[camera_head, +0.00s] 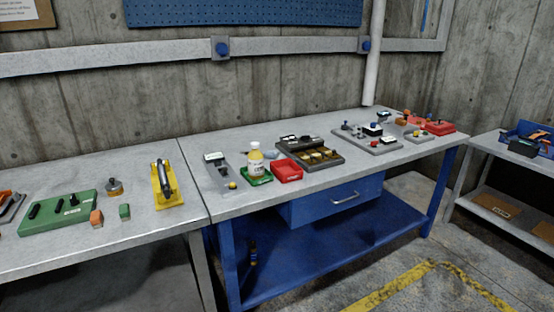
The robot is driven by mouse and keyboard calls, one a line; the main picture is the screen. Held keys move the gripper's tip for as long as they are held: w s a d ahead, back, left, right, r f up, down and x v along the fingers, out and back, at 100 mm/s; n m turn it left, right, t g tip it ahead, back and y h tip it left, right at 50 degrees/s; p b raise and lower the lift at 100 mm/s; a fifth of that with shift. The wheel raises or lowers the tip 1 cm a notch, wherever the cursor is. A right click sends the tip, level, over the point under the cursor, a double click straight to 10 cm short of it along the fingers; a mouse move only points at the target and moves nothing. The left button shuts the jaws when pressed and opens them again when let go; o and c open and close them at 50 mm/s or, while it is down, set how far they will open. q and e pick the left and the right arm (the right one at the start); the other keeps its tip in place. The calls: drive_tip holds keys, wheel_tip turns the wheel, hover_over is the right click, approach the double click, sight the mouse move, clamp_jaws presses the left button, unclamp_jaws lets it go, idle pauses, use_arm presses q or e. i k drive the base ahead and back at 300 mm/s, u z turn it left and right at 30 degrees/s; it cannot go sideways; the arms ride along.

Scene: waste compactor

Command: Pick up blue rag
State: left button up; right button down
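I cannot make out a blue rag in the head view. Small blue bits show among the items on the right workbench (232,207), but they look like knobs or parts, not cloth. A blue bin (536,130) with dark and orange items stands on a side table at the far right, and its contents are too small to tell. Neither of my grippers is in view.
A green board (58,216) and a yellow stand (168,188) sit on the left bench. A red tray (287,171), a bottle (256,160) and a dark sorting tray (318,157) are on the right bench. A blue drawer (335,203) hangs below. The floor at right is clear.

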sight(269, 154)
drive_tip(key=z, duration=0.65)
drive_tip(key=i, duration=0.7)
drive_tip(key=z, duration=0.85)
drive_tip(key=i, duration=1.1)
drive_tip(key=u, duration=0.85)
drive_tip(key=i, duration=0.7)
drive_tip(key=u, duration=0.85)
